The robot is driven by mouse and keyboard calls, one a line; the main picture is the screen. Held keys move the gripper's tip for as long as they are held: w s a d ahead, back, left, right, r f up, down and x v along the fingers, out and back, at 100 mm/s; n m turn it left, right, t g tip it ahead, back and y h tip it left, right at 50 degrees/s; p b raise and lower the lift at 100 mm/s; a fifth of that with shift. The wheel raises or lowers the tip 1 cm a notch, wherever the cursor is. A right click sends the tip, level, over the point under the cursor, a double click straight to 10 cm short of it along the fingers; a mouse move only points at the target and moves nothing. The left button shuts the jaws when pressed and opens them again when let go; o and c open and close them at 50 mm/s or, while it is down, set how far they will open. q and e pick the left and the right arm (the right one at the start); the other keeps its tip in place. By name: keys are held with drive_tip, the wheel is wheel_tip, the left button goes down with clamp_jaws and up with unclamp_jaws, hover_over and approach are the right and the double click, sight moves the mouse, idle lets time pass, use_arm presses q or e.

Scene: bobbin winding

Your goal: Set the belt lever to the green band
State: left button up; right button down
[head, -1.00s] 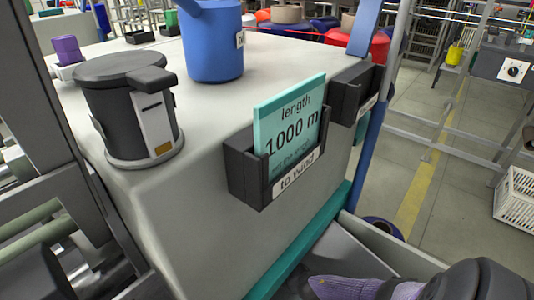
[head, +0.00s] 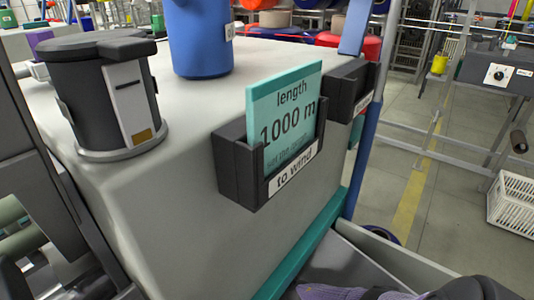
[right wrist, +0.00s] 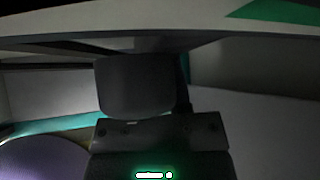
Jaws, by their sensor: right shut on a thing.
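In the right wrist view a dark, rounded block, which looks like the knob of the belt lever (right wrist: 136,86), stands at the front of my right gripper (right wrist: 150,112). The gripper is shut on it; the view is dark and the fingertips are hard to make out. A pale plate edge (right wrist: 150,22) crosses the top of that view. A green patch (right wrist: 275,10), perhaps the green band, lies on the plate at the upper right, apart from the knob. In the head view only part of my right arm shows at the bottom right. My left gripper is not in view.
In the head view a grey machine housing (head: 190,230) fills the middle. It bears a dark lidded canister (head: 90,110), a blue container (head: 200,45) and a black holder (head: 240,170) with a teal "length 1000 m" card (head: 285,110). A white crate (head: 512,205) stands on the floor at right.

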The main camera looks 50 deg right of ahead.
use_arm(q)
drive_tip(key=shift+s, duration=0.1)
use_arm(e)
drive_tip(key=shift+d+y, duration=0.1)
drive_tip(key=shift+y, duration=0.3)
drive_tip(key=shift+f+m+y+b, duration=0.2)
drive_tip(key=shift+m+y+b, duration=0.3)
drive_tip(key=shift+m+y, duration=0.45)
drive_tip(key=shift+r+y, duration=0.2)
drive_tip(key=shift+y, duration=0.15)
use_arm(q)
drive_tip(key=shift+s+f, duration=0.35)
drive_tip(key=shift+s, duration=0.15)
